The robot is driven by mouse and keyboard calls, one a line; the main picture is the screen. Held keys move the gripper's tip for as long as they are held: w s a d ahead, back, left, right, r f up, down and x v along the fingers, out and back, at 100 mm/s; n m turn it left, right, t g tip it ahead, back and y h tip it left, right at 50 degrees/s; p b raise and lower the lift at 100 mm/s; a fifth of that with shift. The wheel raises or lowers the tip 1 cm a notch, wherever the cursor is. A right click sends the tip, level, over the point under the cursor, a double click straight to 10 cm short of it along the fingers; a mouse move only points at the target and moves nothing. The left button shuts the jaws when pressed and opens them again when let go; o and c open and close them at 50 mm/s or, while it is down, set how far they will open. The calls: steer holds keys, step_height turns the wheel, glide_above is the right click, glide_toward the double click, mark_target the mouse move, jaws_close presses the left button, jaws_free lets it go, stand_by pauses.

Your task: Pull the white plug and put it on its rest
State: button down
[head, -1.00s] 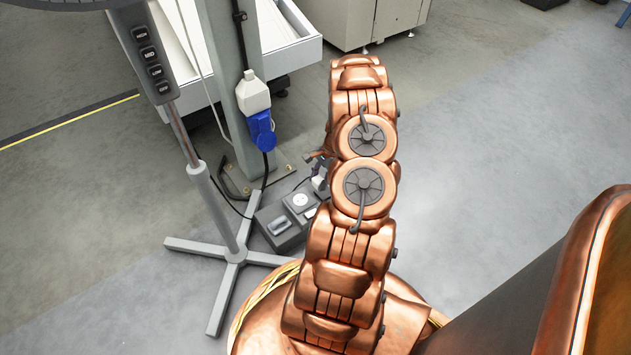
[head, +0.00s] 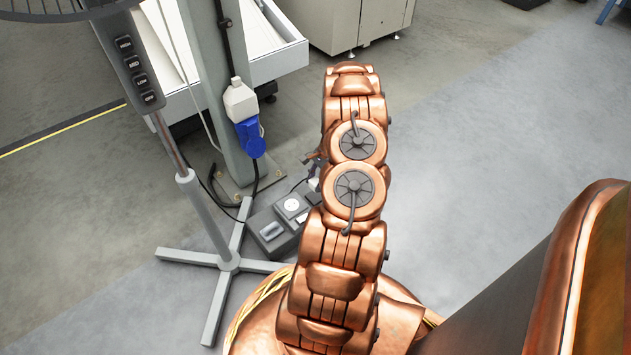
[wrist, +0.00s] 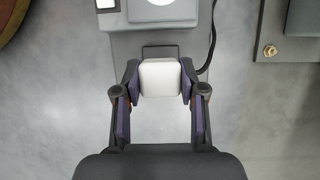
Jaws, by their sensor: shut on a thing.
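The white plug (wrist: 160,78) is a small rounded block between my fingertips in the wrist view. My gripper (wrist: 160,84) is shut on it, with one purple-padded finger on each side. A grey box (wrist: 125,45) lies beyond the plug, with a round white socket face (wrist: 153,3) at the top edge and a dark rectangular outline (wrist: 160,47) just past the plug. I cannot tell whether the plug touches the box. In the head view the box (head: 262,217) stands on the floor beside my arm, with its round white face (head: 292,204); my arm mostly hides the gripper.
A black cable (wrist: 212,40) runs along the box's right side. A fan stand (head: 229,262) with a cross foot is left of the box. A grey post (head: 222,110) carries a blue connector (head: 250,138). The floor at right is clear.

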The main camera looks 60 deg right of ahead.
steer(key=shift+f, duration=0.1)
steer(key=shift+f, duration=2.2)
steer(key=c, duration=0.6)
jaws_free()
steer(key=v, duration=1.2)
